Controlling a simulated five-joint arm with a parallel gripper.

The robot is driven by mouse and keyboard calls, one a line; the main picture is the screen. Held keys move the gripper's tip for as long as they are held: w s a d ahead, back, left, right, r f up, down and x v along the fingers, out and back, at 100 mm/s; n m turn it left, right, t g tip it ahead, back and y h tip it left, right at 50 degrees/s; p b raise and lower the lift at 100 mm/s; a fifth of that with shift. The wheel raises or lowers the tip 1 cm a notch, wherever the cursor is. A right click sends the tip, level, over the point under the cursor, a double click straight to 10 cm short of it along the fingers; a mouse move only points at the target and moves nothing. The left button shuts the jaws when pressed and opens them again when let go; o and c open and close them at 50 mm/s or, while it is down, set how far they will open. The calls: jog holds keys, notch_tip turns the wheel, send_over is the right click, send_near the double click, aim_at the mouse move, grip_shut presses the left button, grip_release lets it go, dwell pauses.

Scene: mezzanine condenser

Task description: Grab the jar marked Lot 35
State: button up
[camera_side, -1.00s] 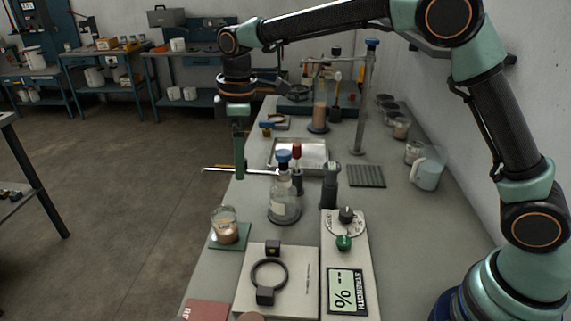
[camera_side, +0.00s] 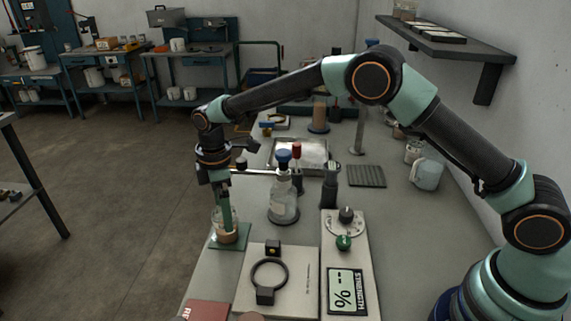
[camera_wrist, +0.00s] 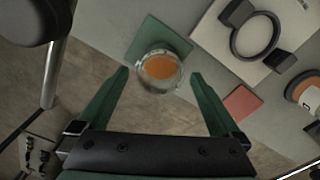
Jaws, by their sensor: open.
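A clear glass jar (camera_side: 229,237) with orange-brown contents stands upright on a green mat (camera_side: 215,244) at the bench's left edge. In the wrist view, the jar (camera_wrist: 160,71) sits on the mat (camera_wrist: 150,32) between my fingertips. My gripper (camera_side: 226,224) points down at the jar and hides part of it. In the wrist view, my gripper (camera_wrist: 160,74) is open, one green finger on either side of the jar, with gaps visible. I cannot read "Lot 35" on any jar; whether the fingers reach below its rim is unclear.
A flask with a blue stopper (camera_side: 284,195) stands right of my gripper. A white panel with a black ring (camera_side: 268,280), a meter (camera_side: 347,290) and a red pad (camera_side: 207,310) lie nearer the camera. Another jar (camera_wrist: 310,92) shows at the wrist view's right.

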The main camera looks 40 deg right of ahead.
notch_tip(320, 180, down, 5)
jog(key=shift+r, duration=0.1)
jog(key=c, duration=1.5)
jog(key=shift+r, duration=0.2)
